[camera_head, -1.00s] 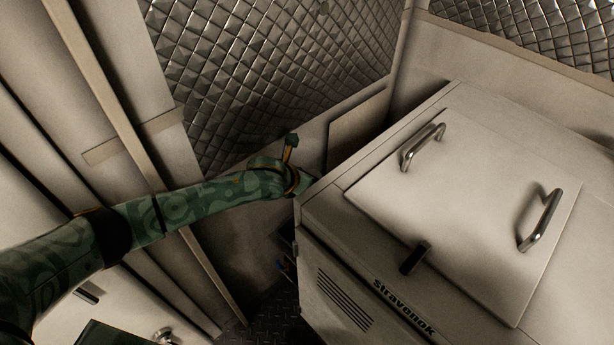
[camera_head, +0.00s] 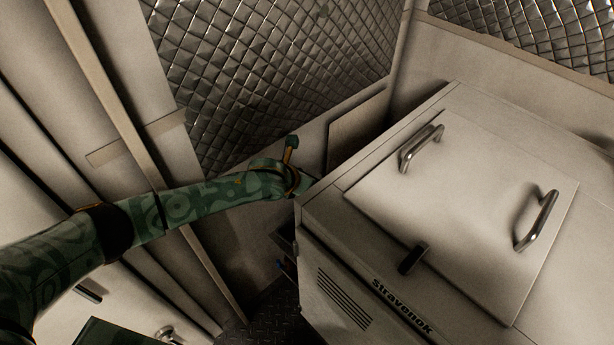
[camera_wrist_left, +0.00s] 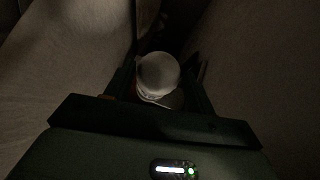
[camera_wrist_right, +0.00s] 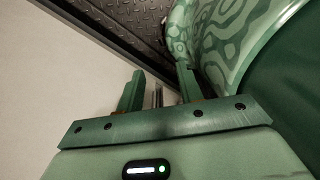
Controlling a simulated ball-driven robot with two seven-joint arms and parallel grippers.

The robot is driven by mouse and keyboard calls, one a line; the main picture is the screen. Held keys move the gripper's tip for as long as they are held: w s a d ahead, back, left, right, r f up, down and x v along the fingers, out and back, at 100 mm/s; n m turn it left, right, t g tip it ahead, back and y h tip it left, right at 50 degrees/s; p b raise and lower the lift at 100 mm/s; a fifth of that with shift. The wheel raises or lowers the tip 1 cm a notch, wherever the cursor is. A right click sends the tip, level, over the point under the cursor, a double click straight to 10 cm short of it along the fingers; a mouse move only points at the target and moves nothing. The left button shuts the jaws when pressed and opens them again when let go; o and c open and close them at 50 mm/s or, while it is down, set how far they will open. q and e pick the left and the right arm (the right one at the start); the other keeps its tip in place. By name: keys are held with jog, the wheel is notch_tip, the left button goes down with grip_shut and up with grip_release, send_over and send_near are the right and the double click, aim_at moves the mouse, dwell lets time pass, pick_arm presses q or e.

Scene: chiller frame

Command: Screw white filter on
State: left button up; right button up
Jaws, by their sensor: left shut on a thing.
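The white filter (camera_wrist_left: 158,74) shows in the left wrist view as a pale rounded body between the fingers of my left gripper (camera_wrist_left: 160,85). The gripper is shut on it. The view is dark, and whether the filter is seated on a fitting cannot be told.
The chiller cabinet (camera_head: 400,285) has a lid (camera_head: 465,205) with two metal handles and a black latch (camera_head: 412,258). A quilted metal wall (camera_head: 270,70) stands behind. The gap between cabinet and wall is narrow. Dark tread-plate floor (camera_head: 275,318) shows below.

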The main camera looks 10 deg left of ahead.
pick_arm(q)
jog(key=shift+f+b, duration=0.7)
jog(key=shift+f, duration=0.4)
dwell(0.3)
jog(key=o, duration=1.5)
jog(key=p+v, duration=1.6)
jog(key=p, duration=0.2)
jog(key=shift+s+r, duration=0.15)
